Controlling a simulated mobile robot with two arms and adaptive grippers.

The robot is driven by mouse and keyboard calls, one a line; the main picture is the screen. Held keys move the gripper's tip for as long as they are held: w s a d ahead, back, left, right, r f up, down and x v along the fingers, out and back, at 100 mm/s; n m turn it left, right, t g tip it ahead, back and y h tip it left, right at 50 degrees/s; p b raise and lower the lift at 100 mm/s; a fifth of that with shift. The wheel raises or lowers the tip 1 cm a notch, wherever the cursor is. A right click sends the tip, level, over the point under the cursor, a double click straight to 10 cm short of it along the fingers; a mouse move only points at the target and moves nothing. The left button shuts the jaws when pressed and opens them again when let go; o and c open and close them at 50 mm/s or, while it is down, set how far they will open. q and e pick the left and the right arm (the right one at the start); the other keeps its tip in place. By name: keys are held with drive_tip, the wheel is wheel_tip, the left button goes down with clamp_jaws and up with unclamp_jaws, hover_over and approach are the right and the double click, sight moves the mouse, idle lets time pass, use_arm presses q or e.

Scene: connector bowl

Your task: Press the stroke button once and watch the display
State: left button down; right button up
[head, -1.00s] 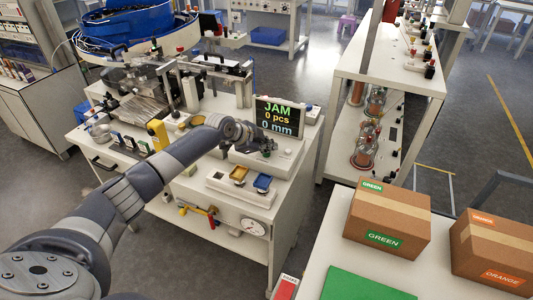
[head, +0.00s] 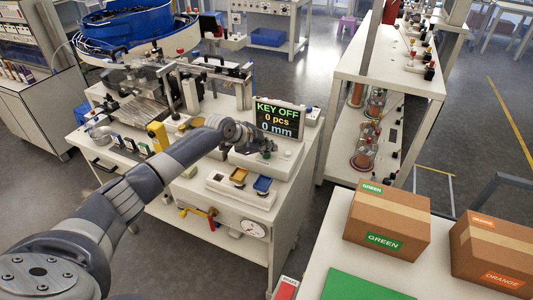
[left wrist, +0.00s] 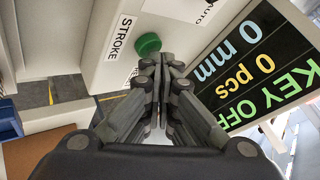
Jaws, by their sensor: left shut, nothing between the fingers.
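The display (head: 277,118) stands on the machine bench and reads KEY OFF, 0 pcs, 0 mm. It also shows upside down at the right of the left wrist view (left wrist: 255,65). The green stroke button (left wrist: 149,44) sits on a pale box beside a STROKE label (left wrist: 122,38). My left gripper (left wrist: 163,62) is shut and empty, its fingertips close to the button. I cannot tell whether they touch it. In the head view the left gripper (head: 268,146) is over the box in front of the display. My right gripper is not in view.
A tray with yellow and blue bins (head: 240,186) lies at the bench front, with a round gauge (head: 254,229) below. A blue bowl feeder (head: 125,22) stands behind. Cardboard boxes (head: 388,222) and a green mat (head: 362,287) are on the right table.

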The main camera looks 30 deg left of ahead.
sight(267, 156)
use_arm(q)
drive_tip(key=shift+r, duration=0.5)
wheel_tip(267, 156, up, 5)
drive_tip(key=p, duration=0.4)
idle(0.4)
drive_tip(key=shift+s+f, duration=0.1)
idle(0.4)
